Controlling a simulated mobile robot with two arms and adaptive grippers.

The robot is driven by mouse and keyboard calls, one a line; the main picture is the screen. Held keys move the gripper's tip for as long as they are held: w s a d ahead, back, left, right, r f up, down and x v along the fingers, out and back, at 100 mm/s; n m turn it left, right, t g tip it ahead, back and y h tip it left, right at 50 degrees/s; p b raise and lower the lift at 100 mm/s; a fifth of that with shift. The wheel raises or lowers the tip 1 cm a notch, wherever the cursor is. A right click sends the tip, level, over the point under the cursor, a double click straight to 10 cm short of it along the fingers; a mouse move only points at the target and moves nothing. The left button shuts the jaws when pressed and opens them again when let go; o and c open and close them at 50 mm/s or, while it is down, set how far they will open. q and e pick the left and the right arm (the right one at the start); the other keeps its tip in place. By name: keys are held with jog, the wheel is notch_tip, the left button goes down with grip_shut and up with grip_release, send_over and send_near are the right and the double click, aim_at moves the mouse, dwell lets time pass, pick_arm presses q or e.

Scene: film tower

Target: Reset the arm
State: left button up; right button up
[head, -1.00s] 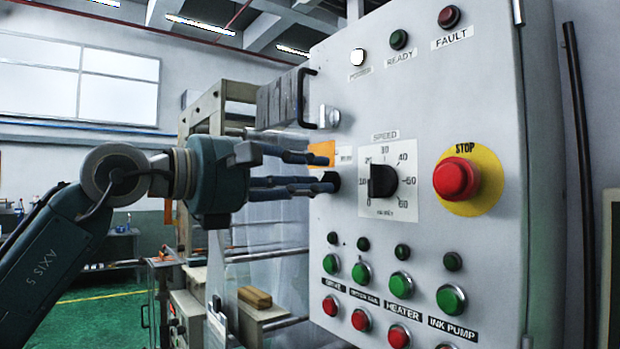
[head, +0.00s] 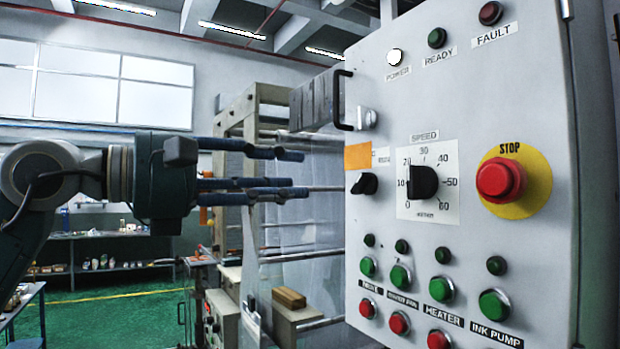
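My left gripper (head: 298,173) comes in from the left, its dark blue fingers spread apart and empty, pointing at the control panel (head: 470,105). Its fingertips are left of the panel and apart from it. A small black selector knob (head: 365,184) sits on the panel's left side, to the right of the fingertips. A larger black speed dial (head: 423,182) is farther right. My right gripper does not show.
The panel carries a red stop button (head: 500,179) on a yellow disc, with rows of green and red buttons (head: 400,277) below. A black handle (head: 341,100) juts from its left edge. Behind stands a machine frame with rollers (head: 252,135). Green floor (head: 110,310) shows at left.

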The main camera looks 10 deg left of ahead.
pick_arm(q)
jog(key=shift+s+a, duration=0.3)
